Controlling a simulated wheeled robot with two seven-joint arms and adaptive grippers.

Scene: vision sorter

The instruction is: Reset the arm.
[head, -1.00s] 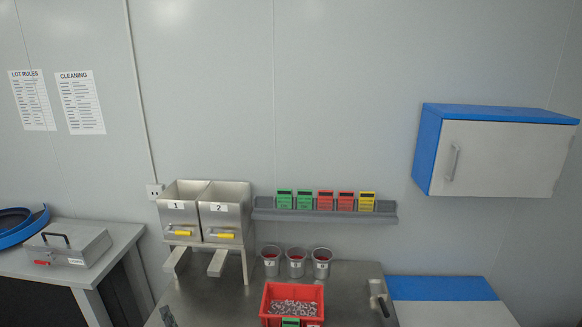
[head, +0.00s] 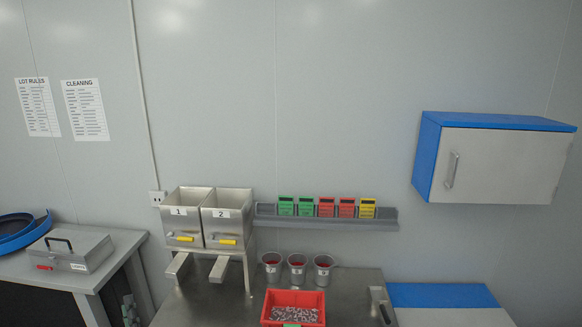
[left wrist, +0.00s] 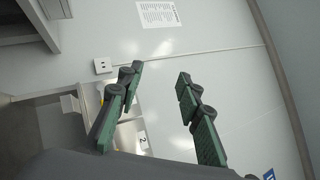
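My left gripper (left wrist: 158,85) shows in the left wrist view with its two green and black fingers spread apart. Nothing is between them, and the hoppers and wall lie beyond. Neither of my grippers shows in the head view, and my right gripper is in no view.
Two metal hoppers (head: 208,215) with yellow handles stand on the steel table (head: 225,305). Several cups and a red bin (head: 294,296) of small parts are to their right. A wall rack (head: 326,223) holds coloured cards. A blue and grey cabinet (head: 495,160) hangs at right.

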